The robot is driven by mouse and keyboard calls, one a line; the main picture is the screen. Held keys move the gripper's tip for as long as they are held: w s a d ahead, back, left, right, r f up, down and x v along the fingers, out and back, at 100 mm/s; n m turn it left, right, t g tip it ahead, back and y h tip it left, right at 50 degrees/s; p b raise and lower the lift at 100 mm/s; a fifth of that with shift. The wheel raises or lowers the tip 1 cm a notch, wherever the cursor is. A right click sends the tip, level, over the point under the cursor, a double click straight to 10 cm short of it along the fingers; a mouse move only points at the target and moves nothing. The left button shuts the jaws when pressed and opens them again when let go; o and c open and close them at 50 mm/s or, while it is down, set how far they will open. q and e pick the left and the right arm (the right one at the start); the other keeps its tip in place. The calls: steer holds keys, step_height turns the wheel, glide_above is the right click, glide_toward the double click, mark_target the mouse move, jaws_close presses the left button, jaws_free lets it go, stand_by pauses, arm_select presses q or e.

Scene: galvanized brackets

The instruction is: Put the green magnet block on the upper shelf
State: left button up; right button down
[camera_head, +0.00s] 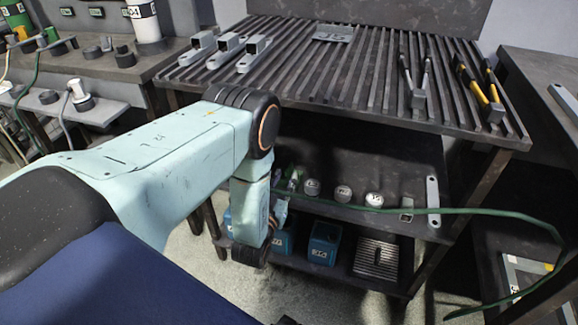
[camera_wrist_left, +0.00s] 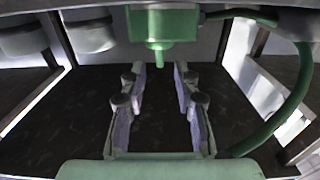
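A green block (camera_head: 291,178), probably the green magnet block, shows in the head view at the left end of the middle shelf, partly hidden by my left arm. In the left wrist view the green block (camera_wrist_left: 163,24) is at the top centre, with a short stub pointing down. My left gripper (camera_head: 281,207) is close to it, mostly behind my own arm. In the left wrist view my left gripper (camera_wrist_left: 160,75) is open, with nothing between its fingers; the block's stub is near the fingertips. Contact cannot be told. The slatted top shelf (camera_head: 345,85) is above. My right gripper is out of view.
Several round grey-white pieces (camera_head: 343,193) stand right of the block. A green cable (camera_head: 440,211) crosses the rack's front and also shows in the wrist view (camera_wrist_left: 283,118). Blue boxes (camera_head: 323,243) are below. Grey brackets (camera_head: 226,50) and pliers-like tools (camera_head: 480,90) lie on top.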

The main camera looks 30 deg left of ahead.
arm_select(q)
steer(key=s+d+f+g+h, duration=0.1)
steer(key=s+d+f+g, duration=0.15)
steer(key=s, duration=0.25)
steer(key=s+d+f+g+h+p, duration=0.1)
steer(key=s+d+f+g, duration=0.15)
steer(key=s, duration=0.35)
steer(key=s+d+f+g+h, duration=0.1)
steer(key=s+f+g, duration=0.1)
steer(key=s+g, duration=0.25)
steer(key=s+d+r+m+g, duration=0.1)
steer(key=s+g, duration=0.3)
steer(key=s, duration=0.6)
steer(key=s+d+m+g+h, duration=0.1)
steer(key=s+d+g, duration=0.2)
steer(key=s, duration=0.8)
steer(key=shift+d+r+g, duration=0.15)
steer(key=shift+r+g, duration=0.25)
steer(key=shift+g, duration=0.15)
steer(key=shift+w+d, duration=0.15)
steer(key=shift+w, duration=0.15)
